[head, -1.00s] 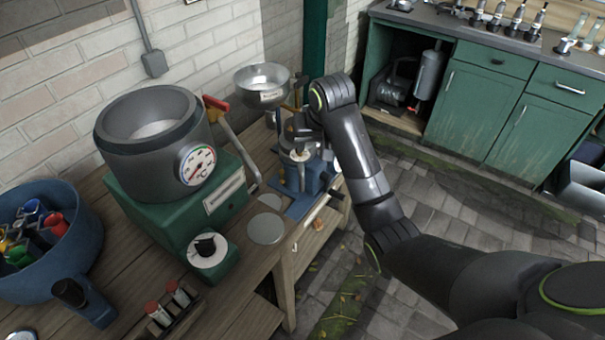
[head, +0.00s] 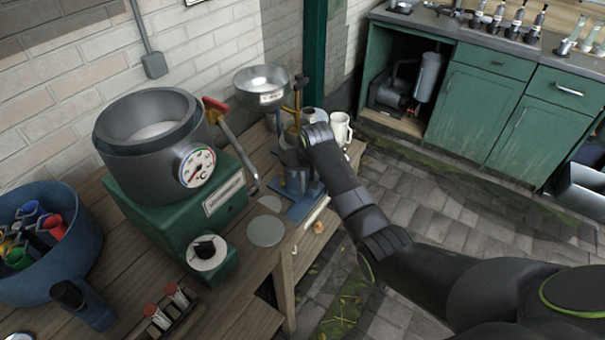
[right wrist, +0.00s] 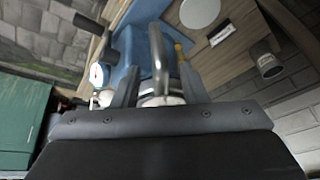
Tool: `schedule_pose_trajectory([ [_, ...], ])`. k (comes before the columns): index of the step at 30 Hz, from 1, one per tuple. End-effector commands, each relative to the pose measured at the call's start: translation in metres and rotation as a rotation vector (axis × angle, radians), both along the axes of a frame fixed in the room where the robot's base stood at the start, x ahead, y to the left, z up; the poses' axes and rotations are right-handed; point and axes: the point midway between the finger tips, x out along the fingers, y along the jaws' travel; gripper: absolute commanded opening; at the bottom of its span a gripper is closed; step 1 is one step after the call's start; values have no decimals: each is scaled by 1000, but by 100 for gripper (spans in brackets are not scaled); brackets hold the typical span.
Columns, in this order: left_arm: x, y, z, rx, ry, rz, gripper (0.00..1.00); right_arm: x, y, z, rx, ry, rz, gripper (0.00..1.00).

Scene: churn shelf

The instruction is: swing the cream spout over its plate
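The blue cream separator (head: 304,206) stands near the table's front edge, with a wide metal bowl (head: 263,80) above. My right gripper (right wrist: 160,82) reaches down to it; in the head view my right wrist hides the fingers and most of the spouts. In the right wrist view a curved grey metal spout (right wrist: 161,55) stands between the two fingers, with gaps at its sides, so the gripper looks open around it. I cannot tell if this is the cream spout. Two flat round plates, one larger (head: 266,231) and one smaller (head: 270,203), lie left of the separator. My left gripper is out of view.
White mugs (head: 340,130) stand behind my wrist. A blue tub (head: 75,262) and a vial rack (head: 180,322) are at lower left.

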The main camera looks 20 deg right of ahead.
Motion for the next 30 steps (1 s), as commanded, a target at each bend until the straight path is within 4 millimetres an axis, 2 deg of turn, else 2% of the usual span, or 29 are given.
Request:
schedule_pose_trajectory([
  [6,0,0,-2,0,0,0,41,6,1,-15,0,1,0,39],
  [17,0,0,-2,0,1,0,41,7,1,-17,1,0,1,39],
  [26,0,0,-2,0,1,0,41,7,1,-17,1,0,0,0],
  [30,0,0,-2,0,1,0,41,7,1,-17,0,0,0,0],
])
